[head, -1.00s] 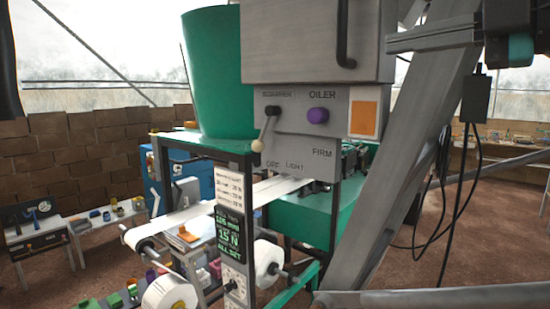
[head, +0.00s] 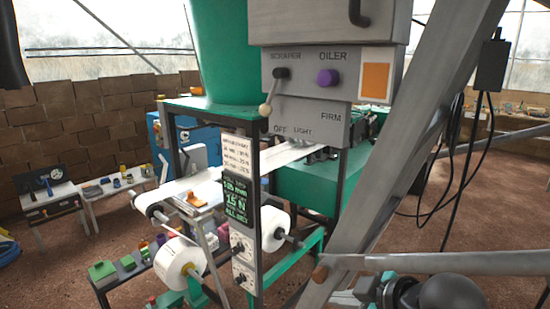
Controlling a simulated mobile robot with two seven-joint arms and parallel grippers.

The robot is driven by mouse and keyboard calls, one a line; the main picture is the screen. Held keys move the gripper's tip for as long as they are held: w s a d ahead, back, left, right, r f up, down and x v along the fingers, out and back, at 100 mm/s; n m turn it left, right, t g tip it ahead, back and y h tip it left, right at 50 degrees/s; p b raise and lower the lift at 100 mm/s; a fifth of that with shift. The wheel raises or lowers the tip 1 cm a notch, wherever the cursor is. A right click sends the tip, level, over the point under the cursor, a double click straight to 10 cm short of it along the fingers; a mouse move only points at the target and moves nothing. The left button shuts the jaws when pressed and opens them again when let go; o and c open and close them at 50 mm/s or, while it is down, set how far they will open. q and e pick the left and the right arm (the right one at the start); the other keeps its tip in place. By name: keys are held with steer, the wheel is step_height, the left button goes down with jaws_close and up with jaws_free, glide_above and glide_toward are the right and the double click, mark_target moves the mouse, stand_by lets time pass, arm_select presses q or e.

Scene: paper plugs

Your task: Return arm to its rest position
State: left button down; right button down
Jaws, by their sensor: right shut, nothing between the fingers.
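My right gripper (head: 348,296) is low at the bottom right edge of the head view, pointing left, with a dark rounded wrist and a teal band behind it. It is shut and holds nothing. It is below the slanted grey beam's foot and apart from the machine's control panel. The grey control panel (head: 302,112) has a scraper lever (head: 268,100), a purple oiler knob (head: 327,77), an orange square and a light switch. My left gripper is not in view.
A slanted grey beam (head: 405,130) and a grey bar (head: 450,262) stand close to my right arm. The green machine with white paper rolls (head: 180,262) fills the middle. Brown floor is open at the right. Small benches (head: 110,188) stand at the left.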

steer(key=s+d+f+m+g+h, duration=0.2)
steer(key=s+f+m, duration=0.3)
steer(key=s+f, duration=0.45)
steer(key=s+d+f+m+g+h, duration=0.25)
steer(key=s+f+m, duration=0.35)
steer(key=s, duration=0.7)
step_height(320, 180, down, 31)
steer(key=s+n+g+b, duration=0.1)
steer(key=s+g+b, duration=0.1)
steer(key=b, duration=0.6)
steer(key=s+d+f+b, duration=0.1)
steer(key=s+f+b, duration=0.3)
steer(key=s+f, duration=0.3)
steer(key=s+d+f+b, duration=0.1)
steer(key=s+f+b, duration=0.3)
steer(key=s+f, duration=0.4)
step_height(320, 180, down, 6)
steer(key=shift+d+f+g, duration=0.25)
steer(key=shift+g, duration=0.1)
steer(key=shift+h, duration=0.25)
